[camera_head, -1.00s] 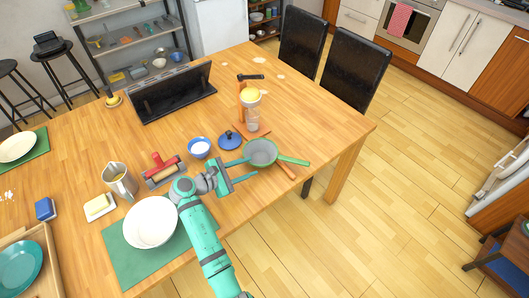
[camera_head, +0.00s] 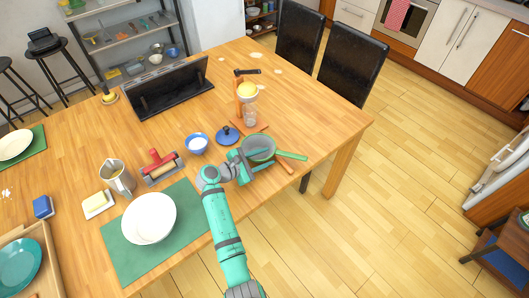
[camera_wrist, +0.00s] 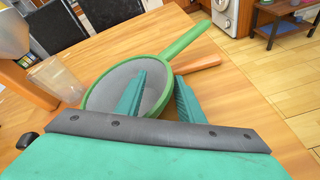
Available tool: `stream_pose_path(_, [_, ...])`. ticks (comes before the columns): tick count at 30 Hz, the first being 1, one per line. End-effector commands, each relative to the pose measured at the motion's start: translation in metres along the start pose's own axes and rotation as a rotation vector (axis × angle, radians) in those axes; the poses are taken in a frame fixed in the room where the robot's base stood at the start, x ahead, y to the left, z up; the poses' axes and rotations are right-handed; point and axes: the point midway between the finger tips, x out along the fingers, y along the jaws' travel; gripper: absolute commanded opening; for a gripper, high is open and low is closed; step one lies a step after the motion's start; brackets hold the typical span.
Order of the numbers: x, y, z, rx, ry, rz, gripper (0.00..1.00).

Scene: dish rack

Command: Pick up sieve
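The sieve (camera_head: 258,145) has a round grey mesh, a green rim and a green handle pointing right. It lies near the table's right edge. In the wrist view the sieve (camera_wrist: 108,86) fills the middle, its handle running up and right. My gripper (camera_head: 257,161) is at the sieve's near side. It is open, with its teal fingers apart in the wrist view (camera_wrist: 160,80). The left finger is over the mesh and the right finger is outside the rim, so part of the rim shows between them. Whether either finger touches the sieve is unclear.
A wooden handle (camera_wrist: 198,63) lies beside the sieve's handle. A clear cup (camera_wrist: 54,80) and a blue lid (camera_head: 227,136) stand close by. The table edge is just right of the sieve.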

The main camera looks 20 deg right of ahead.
Motion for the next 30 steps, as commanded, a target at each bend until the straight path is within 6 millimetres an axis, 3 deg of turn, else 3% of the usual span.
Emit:
stream_pose_path(2, [0.000,0.000,0.000,0.000,0.000,0.000,0.35])
stream_pose_path(3, [0.000,0.000,0.000,0.000,0.000,0.000,0.30])
stream_pose_path(7, [0.000,0.000,0.000,0.000,0.000,0.000,0.00])
stream_pose_path(22, [-0.001,-0.001,0.001,-0.003,0.001,-0.002,0.00])
stream_pose_path(30, [-0.013,0.017,0.028,0.003,0.000,0.001,0.00])
